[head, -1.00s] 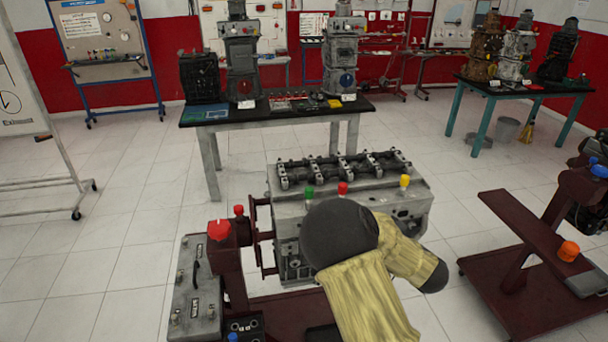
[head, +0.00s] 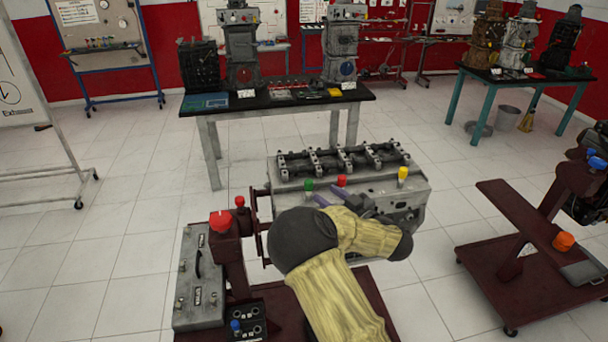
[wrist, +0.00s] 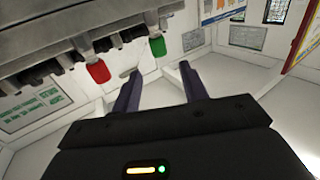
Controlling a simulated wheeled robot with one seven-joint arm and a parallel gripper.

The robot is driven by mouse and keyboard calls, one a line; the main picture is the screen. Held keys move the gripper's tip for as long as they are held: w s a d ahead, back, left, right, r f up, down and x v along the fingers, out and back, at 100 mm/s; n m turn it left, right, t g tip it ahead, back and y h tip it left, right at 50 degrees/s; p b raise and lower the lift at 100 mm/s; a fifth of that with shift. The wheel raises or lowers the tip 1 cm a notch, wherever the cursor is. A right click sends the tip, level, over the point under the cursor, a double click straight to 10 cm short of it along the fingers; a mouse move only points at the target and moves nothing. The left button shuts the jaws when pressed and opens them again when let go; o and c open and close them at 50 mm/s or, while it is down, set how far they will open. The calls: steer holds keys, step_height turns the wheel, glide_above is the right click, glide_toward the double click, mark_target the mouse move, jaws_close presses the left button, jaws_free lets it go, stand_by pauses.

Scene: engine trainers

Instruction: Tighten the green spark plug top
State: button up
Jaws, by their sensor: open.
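The green spark plug top (head: 308,185) stands at the left end of a row on the near side of the grey engine block (head: 425,200). A red top (head: 341,181) and a yellow top (head: 403,174) stand to its right. My gripper (head: 338,195) is open and empty, its purple fingers just in front of the block near the green and red tops. In the wrist view my gripper (wrist: 160,72) has the green top (wrist: 157,46) beyond the tips, between the two fingers' lines; the red top (wrist: 98,72) is left of both fingers. No contact shows.
Another maroon stand (head: 530,280) is at the right. A table with engine parts (head: 225,106) stands behind. Floor between is clear.

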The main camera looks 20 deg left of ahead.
mark_target(306, 180)
steer(key=p+x, duration=0.3)
steer(key=x, duration=0.7)
steer(key=shift+w+a, duration=0.15)
steer(key=shift+a, duration=0.1)
jaws_close()
